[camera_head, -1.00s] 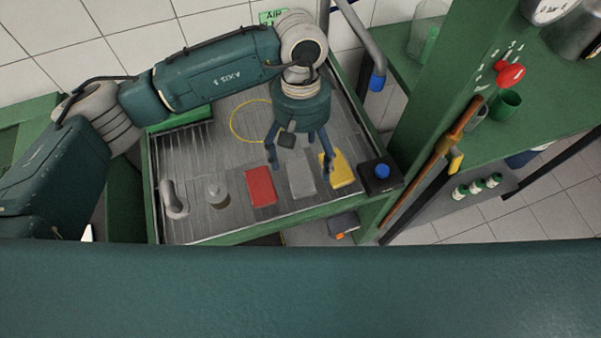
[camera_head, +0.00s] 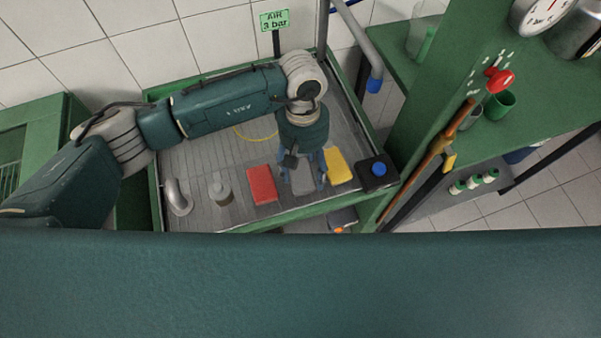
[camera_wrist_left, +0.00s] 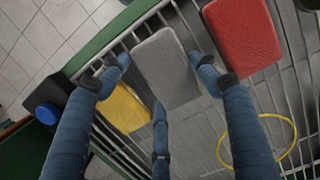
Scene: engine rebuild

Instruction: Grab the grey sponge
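The grey sponge (camera_head: 302,180) lies on the slatted metal tray between a red sponge (camera_head: 262,184) and a yellow sponge (camera_head: 338,167). My left gripper (camera_head: 303,178) is over it, fingers pointing down. In the left wrist view the grey sponge (camera_wrist_left: 167,68) lies between the spread fingers of the gripper (camera_wrist_left: 160,85). The fingers are open; I cannot tell whether they touch it. The red sponge (camera_wrist_left: 242,38) and yellow sponge (camera_wrist_left: 124,107) lie on either side. In the head view the gripper partly hides the grey sponge. My right gripper is not in view.
The green-edged tray (camera_head: 282,215) also holds a metal elbow pipe (camera_head: 178,197), a small bottle (camera_head: 220,190) and a yellow ring (camera_wrist_left: 272,118). A black box with a blue knob (camera_head: 378,172) stands at the tray's right corner. A green post (camera_head: 425,110) rises on the right.

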